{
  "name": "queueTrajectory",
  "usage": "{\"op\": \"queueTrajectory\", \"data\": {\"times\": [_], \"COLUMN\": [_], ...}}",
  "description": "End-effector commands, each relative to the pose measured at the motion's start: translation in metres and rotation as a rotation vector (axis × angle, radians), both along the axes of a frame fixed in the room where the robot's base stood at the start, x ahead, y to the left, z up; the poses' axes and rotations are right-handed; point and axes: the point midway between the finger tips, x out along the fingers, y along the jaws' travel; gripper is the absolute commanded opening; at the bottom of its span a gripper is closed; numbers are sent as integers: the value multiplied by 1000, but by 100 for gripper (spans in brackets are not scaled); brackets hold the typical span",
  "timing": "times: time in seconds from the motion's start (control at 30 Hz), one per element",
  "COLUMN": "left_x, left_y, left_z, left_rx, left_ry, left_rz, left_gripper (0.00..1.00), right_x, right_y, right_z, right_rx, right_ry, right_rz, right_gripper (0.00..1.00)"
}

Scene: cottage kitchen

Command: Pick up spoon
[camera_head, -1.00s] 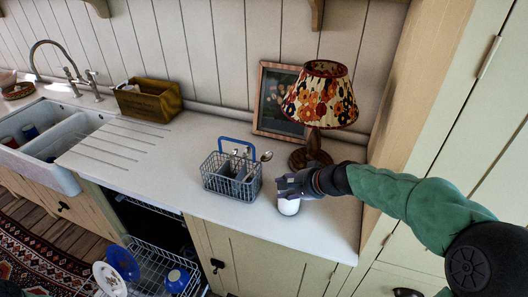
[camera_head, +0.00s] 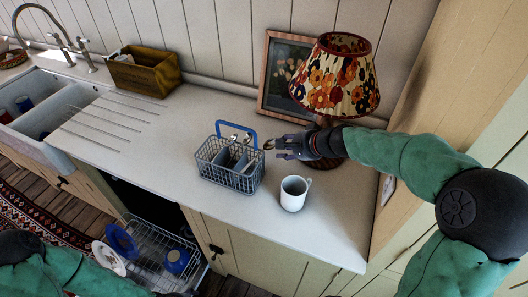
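A blue-grey wire cutlery caddy (camera_head: 231,178) with a blue handle stands on the counter. Spoons (camera_head: 234,138) stick up out of it near the handle. Another spoon's bowl (camera_head: 268,143) shows at the caddy's right side, at the tip of my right gripper (camera_head: 279,148). The gripper points left, above the counter, beside the caddy's upper right edge. Its fingers are small and dark here, and I cannot tell whether they are closed on that spoon. My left arm crosses the bottom left corner; its gripper is not clearly in view.
A white mug (camera_head: 293,196) stands upright just below my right gripper. A floral lamp (camera_head: 336,80) and a framed picture (camera_head: 283,75) stand behind. An open dishwasher rack (camera_head: 150,262) with dishes is below the counter.

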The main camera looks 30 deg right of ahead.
Motion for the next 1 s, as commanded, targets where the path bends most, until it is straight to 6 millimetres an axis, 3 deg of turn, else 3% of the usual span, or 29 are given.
{"op": "queueTrajectory", "data": {"times": [0.4, 0.7, 0.87, 1.0], "left_x": [0, 0, 0, 0], "left_y": [0, 0, 0, 0], "left_z": [-14, -14, -14, -14], "left_rx": [0, 0, 0, 0], "left_ry": [0, 0, 0, 0], "left_rz": [0, 0, 0, 0], "left_gripper": [71, 71, 71, 71], "right_x": [35, 38, 38, 38], "right_y": [13, 13, 13, 14], "right_z": [-33, -34, -34, -35], "right_rx": [0, -1, -1, 0], "right_ry": [1, 0, 0, 1], "right_rz": [1, -1, -1, 0], "right_gripper": [40, 40, 0, 0]}}
